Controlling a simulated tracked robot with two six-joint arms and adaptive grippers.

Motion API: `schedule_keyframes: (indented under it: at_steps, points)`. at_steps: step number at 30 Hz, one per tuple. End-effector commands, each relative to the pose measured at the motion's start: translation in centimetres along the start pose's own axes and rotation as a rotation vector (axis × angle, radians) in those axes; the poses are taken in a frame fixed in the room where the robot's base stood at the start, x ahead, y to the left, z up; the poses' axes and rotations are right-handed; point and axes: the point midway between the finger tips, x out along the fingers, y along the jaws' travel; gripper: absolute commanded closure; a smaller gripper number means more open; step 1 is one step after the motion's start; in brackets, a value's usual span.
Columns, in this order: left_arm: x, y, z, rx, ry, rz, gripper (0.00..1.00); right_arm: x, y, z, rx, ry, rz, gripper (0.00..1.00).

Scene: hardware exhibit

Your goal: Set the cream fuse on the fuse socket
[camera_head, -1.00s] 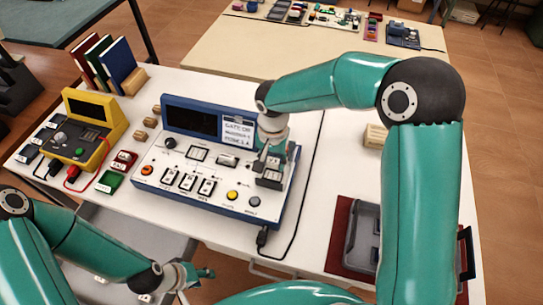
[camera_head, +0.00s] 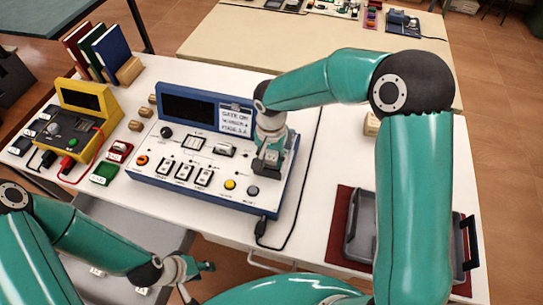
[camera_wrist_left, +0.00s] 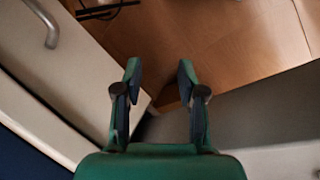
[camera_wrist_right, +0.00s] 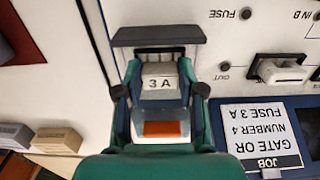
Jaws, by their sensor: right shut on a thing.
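The cream fuse (camera_wrist_right: 160,82), marked 3 A, is between the fingers of my right gripper (camera_wrist_right: 160,92) in the right wrist view. My right gripper is shut on it; it also shows in the head view (camera_head: 268,158). The fuse socket (camera_wrist_right: 158,37) is a dark block on the white panel, right at the fuse's far end. Whether the fuse is seated in the socket or just above it, I cannot tell. In the head view the arm and gripper hide most of the socket. My left gripper (camera_wrist_left: 160,75) is open and empty, away from the panel; it also shows in the head view (camera_head: 205,268).
The blue-edged test panel (camera_head: 215,192) carries switches, buttons and a job card (camera_wrist_right: 262,132) reading FUSE 3 A. A yellow meter (camera_head: 85,115) stands to its left. A grey tray (camera_head: 358,240) lies on a dark red mat at right. Two small blocks (camera_wrist_right: 57,140) lie beside the panel.

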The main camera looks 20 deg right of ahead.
Motion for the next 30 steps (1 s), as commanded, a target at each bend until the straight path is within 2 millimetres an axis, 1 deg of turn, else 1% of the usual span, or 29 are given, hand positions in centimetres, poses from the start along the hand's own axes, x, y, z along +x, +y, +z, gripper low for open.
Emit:
schedule_keyframes:
  at_steps: [12,30]
  points:
    - [0.62,-0.22,0.0,0.0,0.0,0.0,0.6,0.07,-0.04,0.12,-0.001,0.0,0.0,0.82]
    - [0.63,-0.23,0.0,0.0,0.0,0.0,0.6,0.01,-0.07,0.15,-0.002,0.0,0.0,0.82]
